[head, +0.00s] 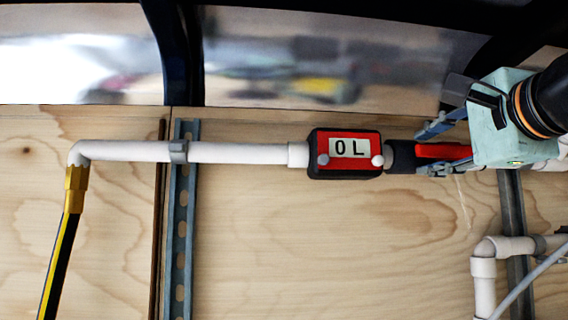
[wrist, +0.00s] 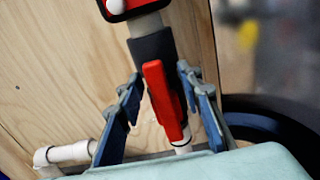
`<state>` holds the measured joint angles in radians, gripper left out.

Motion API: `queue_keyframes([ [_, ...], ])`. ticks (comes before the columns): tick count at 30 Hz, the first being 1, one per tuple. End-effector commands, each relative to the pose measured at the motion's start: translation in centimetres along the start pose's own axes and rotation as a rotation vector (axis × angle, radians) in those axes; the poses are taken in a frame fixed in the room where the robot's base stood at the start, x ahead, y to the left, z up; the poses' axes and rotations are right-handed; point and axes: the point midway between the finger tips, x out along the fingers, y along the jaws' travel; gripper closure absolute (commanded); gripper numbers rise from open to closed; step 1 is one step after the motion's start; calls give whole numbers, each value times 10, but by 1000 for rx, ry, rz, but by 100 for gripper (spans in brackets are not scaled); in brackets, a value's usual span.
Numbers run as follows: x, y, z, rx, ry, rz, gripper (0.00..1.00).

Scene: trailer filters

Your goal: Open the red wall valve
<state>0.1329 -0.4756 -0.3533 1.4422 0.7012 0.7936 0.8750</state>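The red valve handle (head: 440,151) lies roughly along the white pipe on the wooden wall, just right of the dark valve body (head: 401,157). In the wrist view the handle (wrist: 165,100) sits between my fingers, with the dark valve body (wrist: 152,47) above it. My gripper (head: 433,149) is open around the handle, one finger above it and one below. In the wrist view (wrist: 165,97) there is a visible gap on both sides, and neither finger appears to touch it. My gripper's housing hides the pipe beyond the handle in the head view.
A red meter (head: 345,153) reading "0 L" is on the pipe left of the valve. A metal rail (head: 182,220) and a yellow-black hose (head: 62,240) are further left. White elbow pipes (head: 485,275) stand below right. The wall below the meter is bare.

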Motion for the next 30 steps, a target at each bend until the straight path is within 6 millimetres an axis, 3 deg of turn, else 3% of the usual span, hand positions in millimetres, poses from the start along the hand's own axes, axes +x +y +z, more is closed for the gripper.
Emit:
queue_keyframes([
  [8,-8,0,0,-2,1,-1,67],
  [21,-93,-1,0,-2,1,-2,67],
  [30,-120,0,0,-1,0,0,67],
])
